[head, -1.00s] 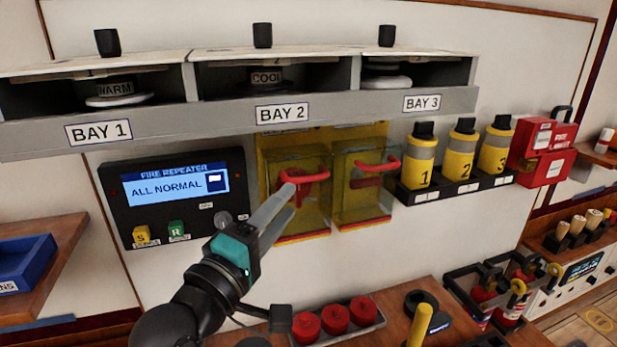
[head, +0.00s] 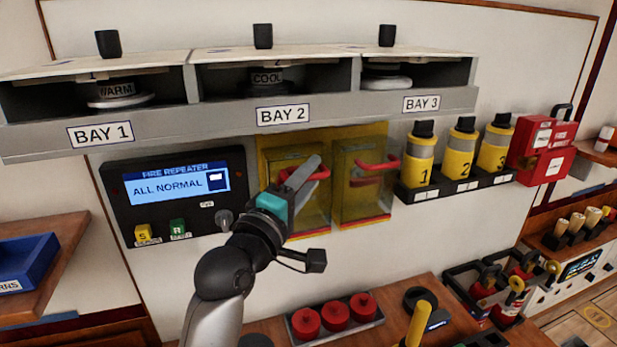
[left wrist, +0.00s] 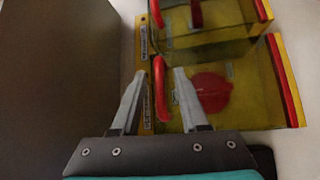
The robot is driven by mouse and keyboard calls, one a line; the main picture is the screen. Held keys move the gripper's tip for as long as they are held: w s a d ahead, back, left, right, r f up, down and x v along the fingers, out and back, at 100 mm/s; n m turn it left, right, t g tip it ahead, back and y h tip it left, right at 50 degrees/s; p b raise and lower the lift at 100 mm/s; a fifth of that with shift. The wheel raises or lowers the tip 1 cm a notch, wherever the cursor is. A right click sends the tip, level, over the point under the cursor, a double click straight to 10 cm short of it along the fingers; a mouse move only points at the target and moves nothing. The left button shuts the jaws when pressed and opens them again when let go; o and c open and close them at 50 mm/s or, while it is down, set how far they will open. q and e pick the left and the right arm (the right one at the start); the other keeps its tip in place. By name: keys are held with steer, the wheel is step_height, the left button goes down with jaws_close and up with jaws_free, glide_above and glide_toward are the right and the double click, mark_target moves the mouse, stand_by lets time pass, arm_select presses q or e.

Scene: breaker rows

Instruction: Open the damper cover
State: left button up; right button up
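Two see-through yellow covers with red handles hang side by side on a yellow wall panel; their labels are too small to read, so I cannot tell which is the damper cover. My left gripper (head: 314,164) is at the left cover (head: 308,212), by its red handle (head: 320,174). In the left wrist view the fingers (left wrist: 160,82) are apart, with the red handle (left wrist: 159,92) between them. A red disc (left wrist: 211,92) shows behind that cover. Both covers look closed. The right cover (head: 360,205) has its own red handle (head: 378,167). My right gripper is not in view.
The grey bay shelf (head: 240,121) juts out above the covers. A fire repeater panel (head: 175,195) is to the left, and yellow canisters (head: 421,160) stand to the right. Below is a bench with a tray of red knobs (head: 335,317).

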arm_select(q)
jaws_close()
stand_by(1.2)
